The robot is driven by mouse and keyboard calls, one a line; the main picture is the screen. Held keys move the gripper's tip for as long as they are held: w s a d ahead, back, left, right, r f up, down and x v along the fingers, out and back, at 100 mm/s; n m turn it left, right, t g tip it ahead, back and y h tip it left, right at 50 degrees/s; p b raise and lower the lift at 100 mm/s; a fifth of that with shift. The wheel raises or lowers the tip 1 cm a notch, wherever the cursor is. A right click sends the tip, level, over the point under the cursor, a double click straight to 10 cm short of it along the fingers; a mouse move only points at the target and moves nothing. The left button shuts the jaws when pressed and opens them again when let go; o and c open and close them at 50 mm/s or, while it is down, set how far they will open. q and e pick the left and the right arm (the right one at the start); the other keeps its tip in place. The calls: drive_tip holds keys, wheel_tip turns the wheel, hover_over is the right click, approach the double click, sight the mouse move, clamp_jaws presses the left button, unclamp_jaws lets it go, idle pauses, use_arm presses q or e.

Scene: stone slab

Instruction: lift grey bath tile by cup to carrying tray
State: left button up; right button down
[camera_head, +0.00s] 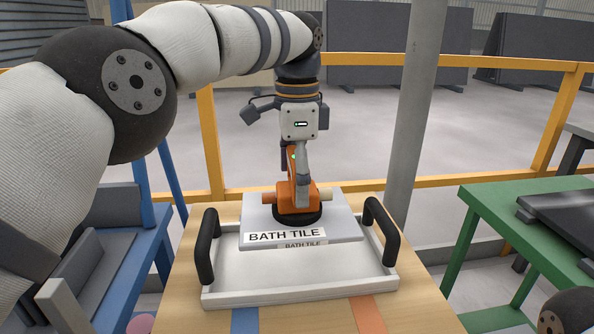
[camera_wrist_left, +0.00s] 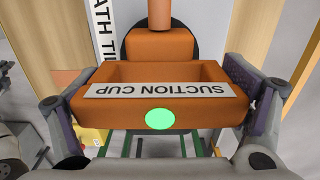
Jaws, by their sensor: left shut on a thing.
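My left gripper (camera_head: 301,180) points down and is shut on the orange suction cup (camera_head: 282,196). The wrist view shows its fingers on both sides of the orange body (camera_wrist_left: 160,72), which has an upside-down "SUCTION CUP" label and a green round light. The cup's black base sits on the grey bath tile (camera_head: 336,226), whose white label reads "BATH TILE". The tile is flat over the back part of the white carrying tray (camera_head: 300,290), between its black handles. A second, smaller "BATH TILE" label shows at the tile's front edge. I cannot tell whether the tile touches the tray.
The tray stands on a wooden table (camera_head: 190,310) with blue and orange stripes. A green table (camera_head: 520,215) stands at the right, blue-framed racking (camera_head: 135,265) at the left. A grey post (camera_head: 415,120) and yellow railing (camera_head: 350,66) are behind. The tray's front is bare.

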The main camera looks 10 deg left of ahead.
sight(297, 210)
use_arm(q)
drive_tip(key=shift+f, duration=3)
drive_tip(key=shift+f, duration=0.2)
drive_tip(key=shift+f, duration=1.5)
drive_tip(key=o, duration=1.2)
